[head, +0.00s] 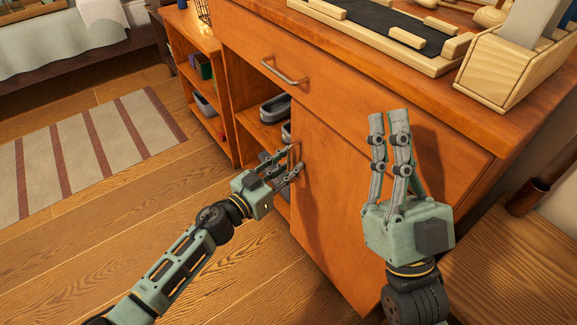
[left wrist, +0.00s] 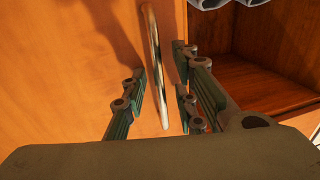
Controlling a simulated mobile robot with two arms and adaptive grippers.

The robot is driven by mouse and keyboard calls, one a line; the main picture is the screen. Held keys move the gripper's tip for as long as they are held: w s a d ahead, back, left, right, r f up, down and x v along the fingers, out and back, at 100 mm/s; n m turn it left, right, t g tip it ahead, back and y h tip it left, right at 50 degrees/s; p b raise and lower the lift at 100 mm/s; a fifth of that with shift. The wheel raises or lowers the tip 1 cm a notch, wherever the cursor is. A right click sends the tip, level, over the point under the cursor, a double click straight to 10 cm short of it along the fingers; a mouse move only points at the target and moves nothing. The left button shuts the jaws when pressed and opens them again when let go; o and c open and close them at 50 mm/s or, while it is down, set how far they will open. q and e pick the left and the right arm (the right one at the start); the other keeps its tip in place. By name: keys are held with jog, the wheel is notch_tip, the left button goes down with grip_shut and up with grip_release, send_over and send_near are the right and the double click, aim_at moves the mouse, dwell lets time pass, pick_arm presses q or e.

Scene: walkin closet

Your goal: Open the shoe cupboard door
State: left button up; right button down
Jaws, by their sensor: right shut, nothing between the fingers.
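The shoe cupboard door (head: 335,205) is an orange wooden panel on the right part of the cabinet front. An open shelf space with grey shoes (head: 273,108) shows just left of it. A thin metal door handle (left wrist: 155,70) stands upright near the door's edge. My left gripper (head: 291,160) is at this handle. In the left wrist view its fingers (left wrist: 160,92) are apart, with the handle between them and gaps showing on both sides. My right gripper (head: 388,116) is shut and empty, raised in front of the cabinet's right part.
A drawer with a metal handle (head: 284,74) lies above the door. A low shelf unit (head: 203,85) stands at left. Wood floor and a striped rug (head: 88,146) are clear.

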pick_arm(q)
jog(key=shift+c, duration=0.4)
grip_shut()
jog(key=shift+s, duration=0.1)
